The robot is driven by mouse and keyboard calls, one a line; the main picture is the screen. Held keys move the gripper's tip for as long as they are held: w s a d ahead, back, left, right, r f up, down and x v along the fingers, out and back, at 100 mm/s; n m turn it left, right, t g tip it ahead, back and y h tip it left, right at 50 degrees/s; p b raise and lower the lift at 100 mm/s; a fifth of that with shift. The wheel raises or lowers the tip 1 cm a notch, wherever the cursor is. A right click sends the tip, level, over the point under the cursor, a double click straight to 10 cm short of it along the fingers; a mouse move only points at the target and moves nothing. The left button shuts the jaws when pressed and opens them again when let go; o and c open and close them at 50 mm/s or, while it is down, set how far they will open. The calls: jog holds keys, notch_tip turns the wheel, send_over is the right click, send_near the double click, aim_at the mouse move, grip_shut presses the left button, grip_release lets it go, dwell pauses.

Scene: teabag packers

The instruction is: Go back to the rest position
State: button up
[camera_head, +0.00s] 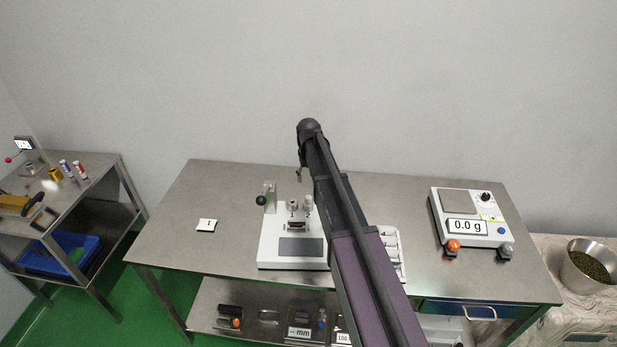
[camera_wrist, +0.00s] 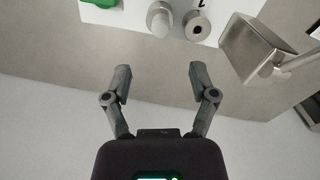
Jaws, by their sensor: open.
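My gripper (camera_wrist: 158,82) is open and empty in the wrist view, its two fingers apart above the steel table's edge. In the head view my arm reaches over the table (camera_head: 190,225), and the gripper end is mostly hidden behind the arm. A white device (camera_head: 263,252) with two knobs marked 1 and 2 stands beside the arm. In the wrist view part of a white device (camera_wrist: 138,12) with round metal knobs shows beyond the fingertips, apart from them.
A scale (camera_head: 437,212) reading 0.0 g stands at the right. A small white card (camera_head: 207,225) marked T lies at the left. A white tray (camera_head: 402,262) is partly behind my arm. A metal box-shaped part (camera_wrist: 250,48) is right of my fingers in the wrist view. A bowl (camera_head: 575,278) stands far right.

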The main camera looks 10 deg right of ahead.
jog(key=shift+s, duration=0.1)
dwell(0.3)
jog(key=s, duration=2.9)
jog(key=shift+a+m, duration=0.2)
jog(key=shift+m, duration=0.1)
